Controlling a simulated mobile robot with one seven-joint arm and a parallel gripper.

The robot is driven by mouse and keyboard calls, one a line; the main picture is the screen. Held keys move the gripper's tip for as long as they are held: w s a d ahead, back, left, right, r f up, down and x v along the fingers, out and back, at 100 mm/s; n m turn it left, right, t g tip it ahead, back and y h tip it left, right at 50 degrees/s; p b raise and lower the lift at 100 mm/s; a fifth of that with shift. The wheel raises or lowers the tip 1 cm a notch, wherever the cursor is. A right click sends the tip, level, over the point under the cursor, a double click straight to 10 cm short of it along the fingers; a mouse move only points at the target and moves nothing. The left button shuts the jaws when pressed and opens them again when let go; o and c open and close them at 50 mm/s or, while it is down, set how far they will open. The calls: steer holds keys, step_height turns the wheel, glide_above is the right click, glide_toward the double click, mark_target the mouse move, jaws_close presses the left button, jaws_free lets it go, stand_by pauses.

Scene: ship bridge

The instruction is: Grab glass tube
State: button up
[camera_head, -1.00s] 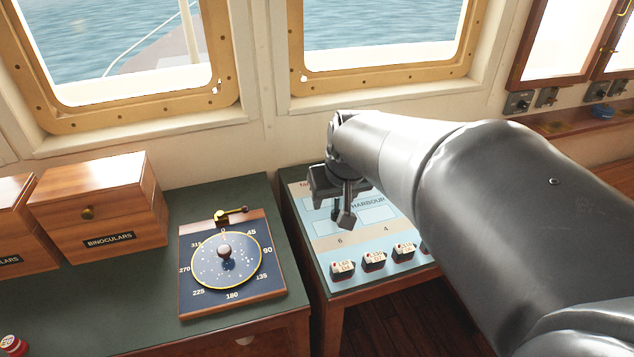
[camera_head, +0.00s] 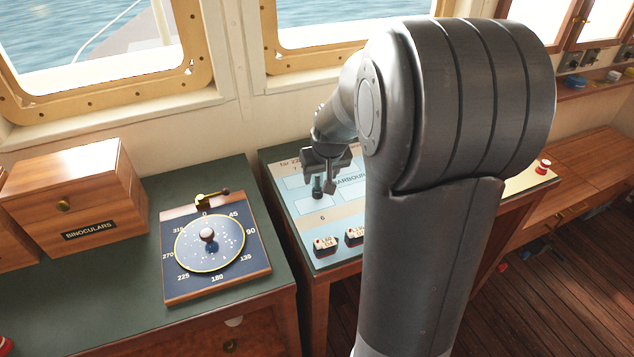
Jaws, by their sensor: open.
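I cannot make out a glass tube in this view. My gripper (camera_head: 323,186) hangs downward, open, over the upper left part of the pale blue harbour chart (camera_head: 312,247). A small dark upright piece shows at the fingertips; I cannot tell whether it is a finger or a separate thing. My arm hides most of the chart's right side.
Left of the chart, a green-topped cabinet (camera_head: 125,290) bears a round compass-like dial board (camera_head: 215,285) and a wooden binoculars box (camera_head: 75,190). Labelled blocks (camera_head: 326,246) line the chart's front edge. A red-topped object (camera_head: 543,166) stands at right. Windows are behind.

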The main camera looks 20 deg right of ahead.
mark_target(317, 181)
steer(key=shift+x, duration=2.65)
steer(key=shift+w+a+r, duration=0.1)
steer(key=shift+w+a, duration=0.05)
steer(key=shift+a, duration=0.05)
steer(key=c, duration=1.1)
steer(key=shift+o, duration=0.2)
steer(key=shift+r, duration=0.1)
